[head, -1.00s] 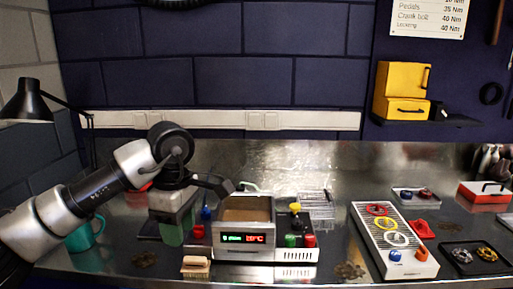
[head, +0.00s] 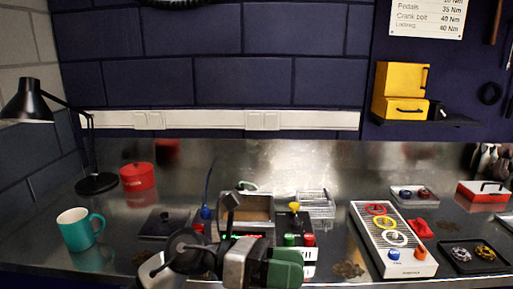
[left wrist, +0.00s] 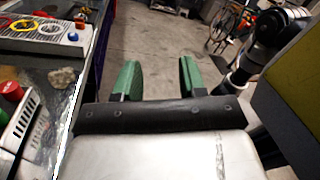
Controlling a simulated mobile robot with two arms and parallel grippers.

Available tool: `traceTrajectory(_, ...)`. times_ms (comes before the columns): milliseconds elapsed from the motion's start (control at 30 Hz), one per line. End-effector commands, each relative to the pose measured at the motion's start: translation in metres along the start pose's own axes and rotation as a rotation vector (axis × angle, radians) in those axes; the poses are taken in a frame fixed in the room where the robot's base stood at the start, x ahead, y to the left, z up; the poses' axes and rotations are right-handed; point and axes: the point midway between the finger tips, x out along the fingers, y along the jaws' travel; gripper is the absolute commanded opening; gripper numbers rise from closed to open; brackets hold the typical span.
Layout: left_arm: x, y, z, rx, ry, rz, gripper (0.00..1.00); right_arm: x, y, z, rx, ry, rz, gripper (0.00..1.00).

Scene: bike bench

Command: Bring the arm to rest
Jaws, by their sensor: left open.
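My left gripper (head: 284,268) is low at the front of the bench in the head view, in front of the box with the display. Its green fingers point to the right. In the left wrist view the gripper (left wrist: 159,78) shows its two green fingers wide apart, with nothing between them but the floor beyond. The gripper and wrist hide most of the front of the open-topped box (head: 262,208). My right gripper is in neither view.
On the bench are a teal mug (head: 75,238), a red pot (head: 137,177), a black lamp (head: 97,183), a grey panel with coloured rings (head: 366,234) and a black tray (head: 474,268). Open floor (left wrist: 155,50) lies beyond the bench edge in the wrist view.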

Motion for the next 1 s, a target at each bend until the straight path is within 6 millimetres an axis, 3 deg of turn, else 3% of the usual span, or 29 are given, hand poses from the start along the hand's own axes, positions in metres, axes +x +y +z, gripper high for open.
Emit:
traceTrajectory(67,-0.003,-0.005,0.013,-0.153,-0.255,-0.007,0.42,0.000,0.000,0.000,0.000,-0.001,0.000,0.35)
traceTrajectory(200,-0.034,0.003,0.029,-0.449,-0.683,0.017,0.42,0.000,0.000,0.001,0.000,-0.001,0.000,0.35)
traceTrajectory(367,-0.092,0.028,0.013,-0.831,-1.143,0.087,0.42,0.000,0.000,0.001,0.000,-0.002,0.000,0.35)
traceTrajectory(467,-0.133,0.044,-0.022,-1.080,-1.414,0.159,0.42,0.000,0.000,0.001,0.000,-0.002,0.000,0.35)
traceTrajectory(600,-0.181,0.054,-0.099,-1.438,-1.770,0.298,0.42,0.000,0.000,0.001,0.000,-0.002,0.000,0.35)
traceTrajectory(667,-0.197,0.050,-0.139,-1.589,-1.912,0.373,0.42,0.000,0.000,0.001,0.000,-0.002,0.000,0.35)
traceTrajectory(800,-0.219,0.023,-0.227,-1.904,-2.190,0.574,0.42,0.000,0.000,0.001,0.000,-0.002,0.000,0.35)
traceTrajectory(867,-0.222,0.008,-0.256,-2.005,-2.275,0.654,0.42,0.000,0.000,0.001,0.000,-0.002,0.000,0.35)
traceTrajectory(900,-0.223,-0.002,-0.272,2.005,2.256,-0.686,0.42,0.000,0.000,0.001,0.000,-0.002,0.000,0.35)
traceTrajectory(1000,-0.224,-0.028,-0.307,1.892,2.091,-0.720,0.42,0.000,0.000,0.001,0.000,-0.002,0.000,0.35)
